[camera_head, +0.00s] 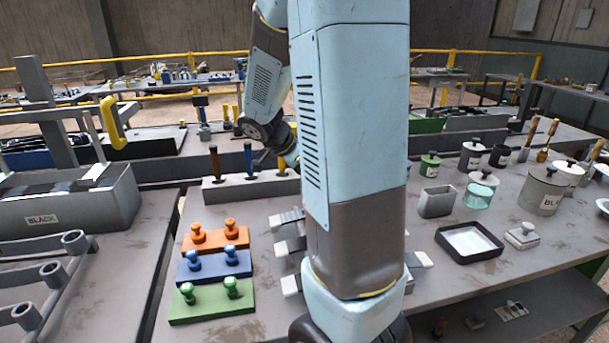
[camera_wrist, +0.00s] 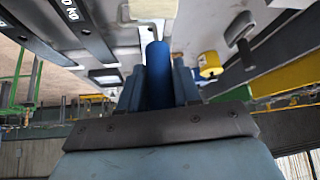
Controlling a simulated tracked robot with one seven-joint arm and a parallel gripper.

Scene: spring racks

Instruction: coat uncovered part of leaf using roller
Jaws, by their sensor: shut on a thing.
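In the wrist view my gripper (camera_wrist: 158,82) is shut on a blue handle (camera_wrist: 157,58), which points away from the camera between the dark blue fingers. A pale, whitish piece (camera_wrist: 150,9) lies beyond the handle's far end; I cannot tell for sure that it is the roller's head. Dark flat bars (camera_wrist: 82,28) with white "KG" lettering show at the upper left; I cannot tell if one is the leaf or which part of it is bare. In the head view my gripper is hidden behind my arm.
In the head view, a grey bin (camera_head: 70,205) marked BLACK stands left. A block (camera_head: 240,192) holds several upright handles. Orange, blue and green (camera_head: 215,307) knobbed plates lie in front. A black-rimmed tray (camera_head: 470,257) and pots stand right. The wrist view shows a yellow roll (camera_wrist: 210,65).

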